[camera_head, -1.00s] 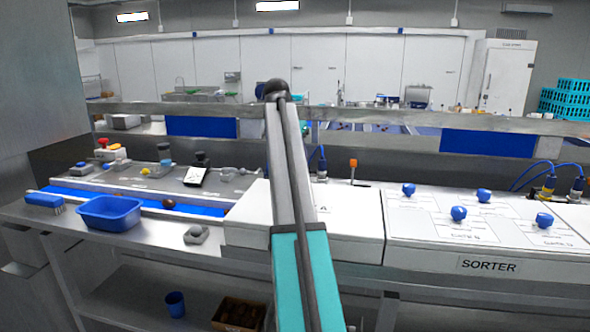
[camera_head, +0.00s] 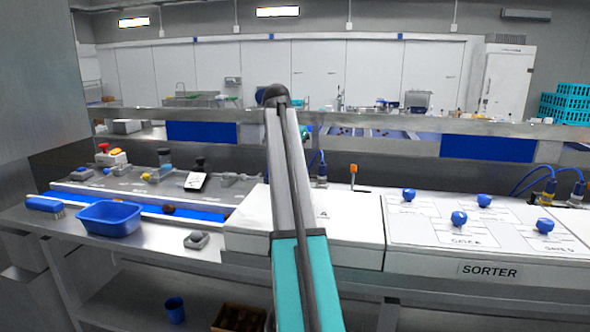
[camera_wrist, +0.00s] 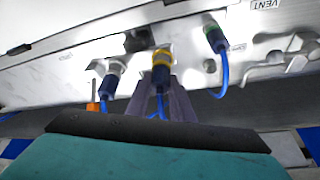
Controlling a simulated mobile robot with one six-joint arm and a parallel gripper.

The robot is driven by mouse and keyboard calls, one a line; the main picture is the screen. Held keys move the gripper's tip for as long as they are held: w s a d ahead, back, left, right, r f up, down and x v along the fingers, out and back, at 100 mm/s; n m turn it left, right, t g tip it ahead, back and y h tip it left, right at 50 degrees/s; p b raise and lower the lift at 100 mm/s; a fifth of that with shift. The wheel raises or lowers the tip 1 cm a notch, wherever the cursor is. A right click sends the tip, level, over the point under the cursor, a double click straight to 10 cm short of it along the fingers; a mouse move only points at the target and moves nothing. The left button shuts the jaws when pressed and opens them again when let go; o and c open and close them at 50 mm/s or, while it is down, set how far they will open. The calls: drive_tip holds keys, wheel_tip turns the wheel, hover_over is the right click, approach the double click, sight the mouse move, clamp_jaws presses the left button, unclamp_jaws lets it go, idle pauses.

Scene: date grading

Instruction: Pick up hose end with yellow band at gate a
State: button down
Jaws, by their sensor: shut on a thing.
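The hose end with the yellow band (camera_wrist: 161,72) is in the middle of the wrist view, dark blue with a blue hose below it. It sits against the pale panel, at a fitting. My gripper (camera_wrist: 160,88) is shut on it, with the grey fingers on both sides. Whether the hose end is still seated in the fitting cannot be told. In the head view my arm covers part of the sorter near gate A, and my gripper and this hose end are hidden there.
In the wrist view, a hose end with a silver collar (camera_wrist: 111,78) is at left and one with a green band (camera_wrist: 214,38) at right. The sorter (camera_head: 450,235) has blue knobs on top. A blue tray (camera_head: 109,229) stands at the bench's front left.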

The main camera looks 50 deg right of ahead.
drive_tip(key=shift+r, duration=0.1)
drive_tip(key=shift+r+b, duration=0.85)
drive_tip(key=shift+r, duration=0.65)
drive_tip(key=a+b, duration=0.1)
drive_tip(key=a, duration=0.3)
drive_tip(key=s+a+r+b, duration=0.1)
drive_tip(key=a, duration=0.4)
drive_tip(key=a+b, duration=0.2)
drive_tip(key=a, duration=0.3)
drive_tip(key=shift+s+a+r, duration=0.1)
drive_tip(key=shift+s+r, duration=0.1)
drive_tip(key=shift+s, duration=0.15)
drive_tip(key=shift+s+a+r, duration=0.1)
drive_tip(key=shift+a+r, duration=0.05)
drive_tip(key=shift+a, duration=0.65)
drive_tip(key=shift+r, duration=0.15)
